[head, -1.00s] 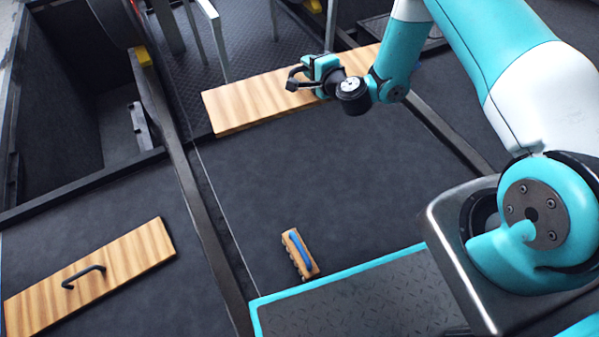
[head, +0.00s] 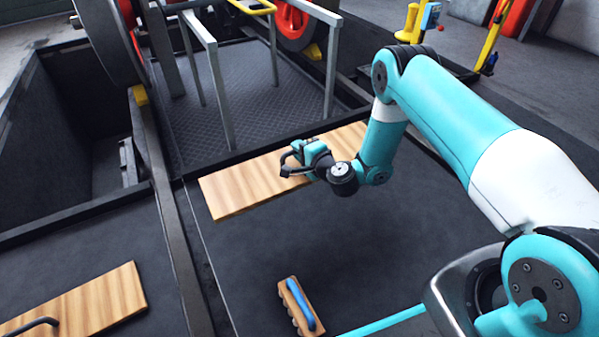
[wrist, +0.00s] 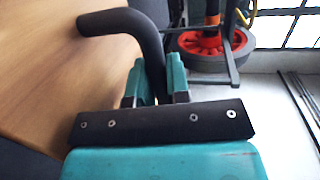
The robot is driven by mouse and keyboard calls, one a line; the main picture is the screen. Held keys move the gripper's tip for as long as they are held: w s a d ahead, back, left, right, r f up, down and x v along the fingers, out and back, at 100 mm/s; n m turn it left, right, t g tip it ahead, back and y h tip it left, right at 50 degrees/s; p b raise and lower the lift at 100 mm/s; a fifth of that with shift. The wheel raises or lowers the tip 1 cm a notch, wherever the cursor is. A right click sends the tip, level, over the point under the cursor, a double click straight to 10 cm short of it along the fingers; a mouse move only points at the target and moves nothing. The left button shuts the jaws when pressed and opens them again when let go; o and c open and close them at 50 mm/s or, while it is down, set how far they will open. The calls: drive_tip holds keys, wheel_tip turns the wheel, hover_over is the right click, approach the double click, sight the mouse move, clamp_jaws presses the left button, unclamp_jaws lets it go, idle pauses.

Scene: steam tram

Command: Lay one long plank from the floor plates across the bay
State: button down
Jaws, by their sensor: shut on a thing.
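A long pale wooden plank (head: 240,188) lies crosswise ahead of me in the head view, in front of the railed tread plate. My gripper (head: 292,160) is shut on the black handle of this plank. The wrist view shows the bent handle (wrist: 125,22) between the teal jaws (wrist: 157,85), with the plank (wrist: 50,70) filling the left side. My arm hides the plank's right part. I cannot tell how far it is above the floor. A second plank (head: 95,300) with a black handle lies on the dark floor plates at the lower left, partly cut off.
A wooden brush with a blue strip (head: 298,305) lies on the dark floor near me. Grey railings (head: 222,90) stand behind the plank. A dark open recess (head: 60,150) is at the left. A dark beam (head: 165,210) runs between recess and floor.

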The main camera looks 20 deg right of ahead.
wheel_tip(320, 180, down, 18)
drive_tip(key=b, duration=1.1)
drive_tip(key=shift+r, duration=0.15)
drive_tip(key=shift+w+r, duration=0.1)
drive_tip(key=c, duration=1.5)
unclamp_jaws()
drive_tip(key=shift+f, duration=0.3)
drive_tip(key=o, duration=0.4)
